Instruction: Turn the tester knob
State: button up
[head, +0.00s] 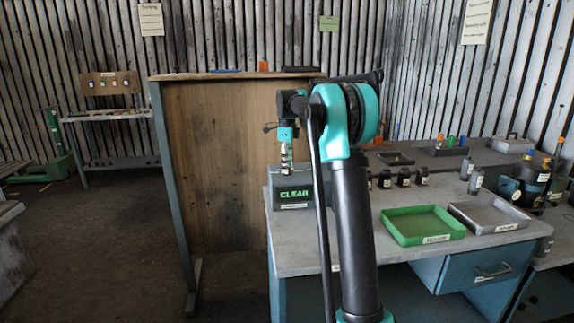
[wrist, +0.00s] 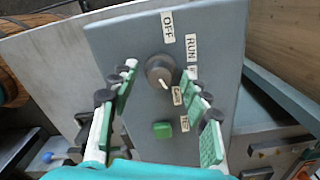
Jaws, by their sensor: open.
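The tester (head: 293,193) is a grey box with a green "CLEAR" display, at the left end of the workbench in the head view. Its grey panel (wrist: 120,45) fills the middle of the wrist view. The round dark knob (wrist: 158,70) sits on that panel, with a pale pointer mark towards its lower right. Labels "OFF" and "RUN" and smaller ones surround it. A green button (wrist: 162,130) is below the knob. My gripper (wrist: 160,76) is open, with one finger on each side of the knob and visible gaps. In the head view my gripper (head: 286,155) hangs over the tester.
A green tray (head: 422,225) and a grey tray (head: 498,214) lie on the workbench (head: 330,240), right of my arm. Several small black items (head: 403,178) stand behind them. A tall wooden panel (head: 215,170) stands left of the tester.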

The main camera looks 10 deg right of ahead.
jog(key=shift+c, duration=0.2)
grip_shut()
